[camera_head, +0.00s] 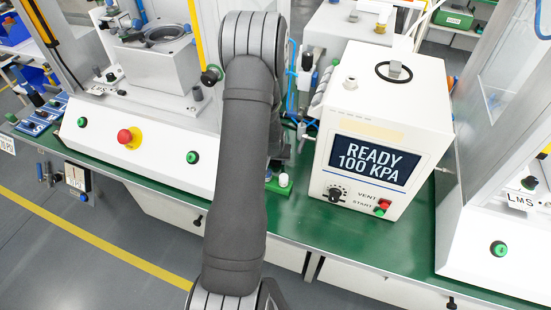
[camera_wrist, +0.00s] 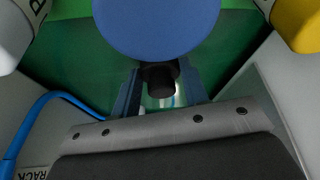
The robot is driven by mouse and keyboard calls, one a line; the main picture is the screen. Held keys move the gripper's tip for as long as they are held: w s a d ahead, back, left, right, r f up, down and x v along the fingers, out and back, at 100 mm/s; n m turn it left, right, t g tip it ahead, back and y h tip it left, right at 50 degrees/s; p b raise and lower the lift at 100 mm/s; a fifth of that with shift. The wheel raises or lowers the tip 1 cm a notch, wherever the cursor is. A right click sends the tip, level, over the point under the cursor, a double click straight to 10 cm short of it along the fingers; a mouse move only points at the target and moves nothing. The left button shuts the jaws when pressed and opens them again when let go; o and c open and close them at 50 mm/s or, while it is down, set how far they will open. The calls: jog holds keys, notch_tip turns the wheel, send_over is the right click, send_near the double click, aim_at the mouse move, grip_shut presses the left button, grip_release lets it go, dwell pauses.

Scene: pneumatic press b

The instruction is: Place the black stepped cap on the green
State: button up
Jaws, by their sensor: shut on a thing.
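In the wrist view, my gripper (camera_wrist: 160,74) has its two blue-grey fingers shut on the black stepped cap (camera_wrist: 160,84), a short dark cylinder with a wider and a narrower part. A large blue round face (camera_wrist: 156,24) fills the top centre and overlaps the fingertips; what it belongs to is unclear. Green surface (camera_wrist: 65,62) shows behind and below. In the head view, my arm hides the gripper and the cap. A green block (camera_head: 279,188) with a white knob (camera_head: 284,180) shows just right of the arm, on the green bench.
A white press box (camera_head: 385,120) reading "READY 100 KPA" stands right of my arm. A white machine with a red button (camera_head: 124,136) stands left. In the wrist view, a blue hose (camera_wrist: 45,105) curves at left and a yellow part (camera_wrist: 297,22) sits upper right.

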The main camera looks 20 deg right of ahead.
jog(key=shift+f, duration=0.1)
jog(key=o, duration=1)
jog(key=shift+c, duration=0.2)
jog(key=v, duration=1.2)
jog(key=shift+d, duration=0.1)
